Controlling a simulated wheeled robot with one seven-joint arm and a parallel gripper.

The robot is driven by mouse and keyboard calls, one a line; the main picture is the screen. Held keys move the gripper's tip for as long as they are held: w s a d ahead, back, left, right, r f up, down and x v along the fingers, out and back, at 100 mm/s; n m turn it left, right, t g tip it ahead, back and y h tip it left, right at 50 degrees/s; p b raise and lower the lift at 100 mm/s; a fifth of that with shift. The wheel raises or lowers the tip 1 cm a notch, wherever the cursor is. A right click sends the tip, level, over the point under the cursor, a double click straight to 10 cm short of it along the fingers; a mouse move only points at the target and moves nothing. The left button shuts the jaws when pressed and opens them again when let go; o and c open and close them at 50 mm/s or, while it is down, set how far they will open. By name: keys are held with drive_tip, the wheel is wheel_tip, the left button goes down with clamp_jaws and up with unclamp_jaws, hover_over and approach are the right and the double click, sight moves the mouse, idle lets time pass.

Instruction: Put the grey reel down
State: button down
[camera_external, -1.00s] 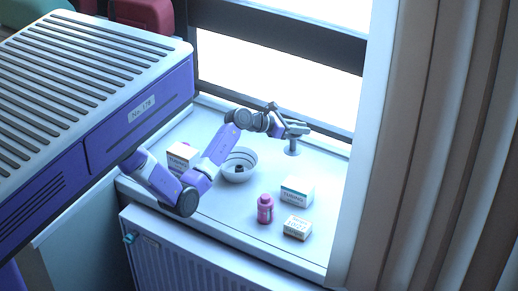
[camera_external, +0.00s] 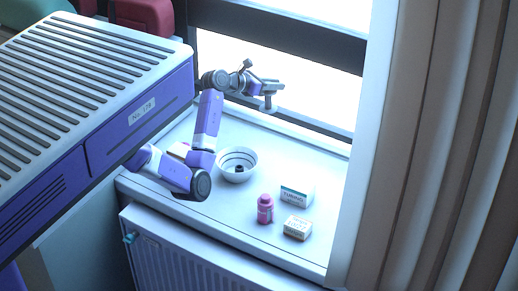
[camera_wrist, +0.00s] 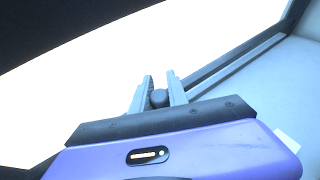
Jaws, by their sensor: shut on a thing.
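My gripper (camera_external: 268,86) is at the window side of the sill, raised in front of the bright pane. It is shut on the grey reel (camera_external: 268,103), which hangs below the fingers. In the wrist view the fingers (camera_wrist: 158,92) close on a dark rounded end of the reel (camera_wrist: 159,98); the rest of it is hidden there. The reel appears roughly upright and held above the white sill (camera_external: 225,215).
A pink bottle (camera_external: 265,210), a white box (camera_external: 297,193) and a smaller box (camera_external: 297,228) stand at the right front. Another box is mostly hidden behind my arm. Curtains (camera_external: 430,150) bound the right.

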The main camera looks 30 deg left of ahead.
drive_tip(key=a, duration=0.1)
drive_tip(key=a+f, duration=0.1)
drive_tip(key=a+y, duration=0.1)
drive_tip(key=shift+s+a+f+n, duration=0.25)
drive_tip(key=shift+n, duration=0.05)
drive_tip(key=shift+f, duration=9.4)
drive_tip(key=shift+f, duration=0.1)
drive_tip(key=c, duration=1.3)
unclamp_jaws()
drive_tip(key=shift+s+a+r, duration=0.1)
drive_tip(key=shift+s+r, duration=0.1)
drive_tip(key=v, duration=1.1)
drive_tip(key=shift+s+a, duration=0.1)
drive_tip(key=shift+s, duration=0.2)
